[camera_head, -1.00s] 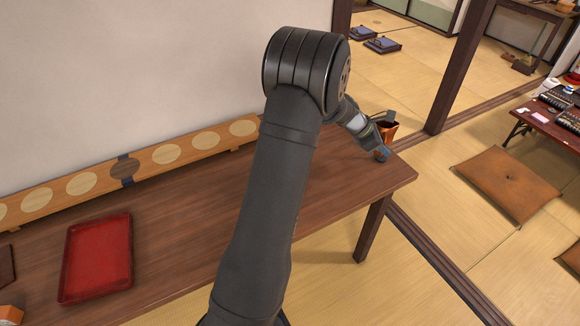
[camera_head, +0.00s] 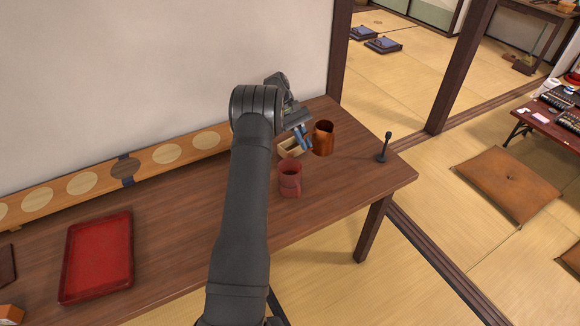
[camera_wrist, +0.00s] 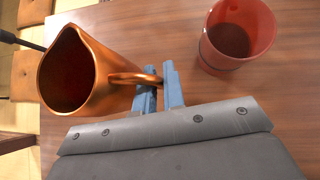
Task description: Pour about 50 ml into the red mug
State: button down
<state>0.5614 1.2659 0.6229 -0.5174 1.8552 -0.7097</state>
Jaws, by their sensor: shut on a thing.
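A copper pitcher (camera_head: 323,139) with a pouring lip is toward the right end of the wooden table. My gripper (camera_head: 303,138) is shut on its handle; in the wrist view the blue fingers (camera_wrist: 160,90) close around the handle of the pitcher (camera_wrist: 92,75). The pitcher looks about upright. Whether its base touches the table is unclear, and its inside is dark. The red mug (camera_head: 290,180) stands upright on the table, in front and to the left of the pitcher. It is at the upper right in the wrist view (camera_wrist: 237,35), apart from my gripper; its contents are too dark to tell.
A small light wooden box (camera_head: 292,148) sits behind the mug, partly hidden by my gripper. A black stand (camera_head: 384,148) is near the table's right end. A red tray (camera_head: 97,258) lies at the left. A long wooden board with discs (camera_head: 82,184) runs along the wall.

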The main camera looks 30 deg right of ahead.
jog(key=w+a+m+y, duration=0.1)
jog(key=w+a, duration=0.3)
jog(key=a, duration=0.4)
jog(key=shift+w+f+m, duration=0.2)
jog(key=shift+m, duration=0.2)
jog(key=shift+s+a+f+m+t+h, duration=0.15)
jog(key=shift+s+a+m+t+h, duration=0.3)
jog(key=shift+t+h, duration=0.95)
jog(key=shift+s+a+f+m+t+h, duration=0.1)
jog(key=shift+s+a+m+t+h, duration=0.15)
jog(key=shift+m+t+h, duration=0.75)
jog(key=shift+s+a+f+m+t+h, duration=0.15)
jog(key=shift+s+a+t+h, duration=0.15)
jog(key=shift+t+h, duration=1.5)
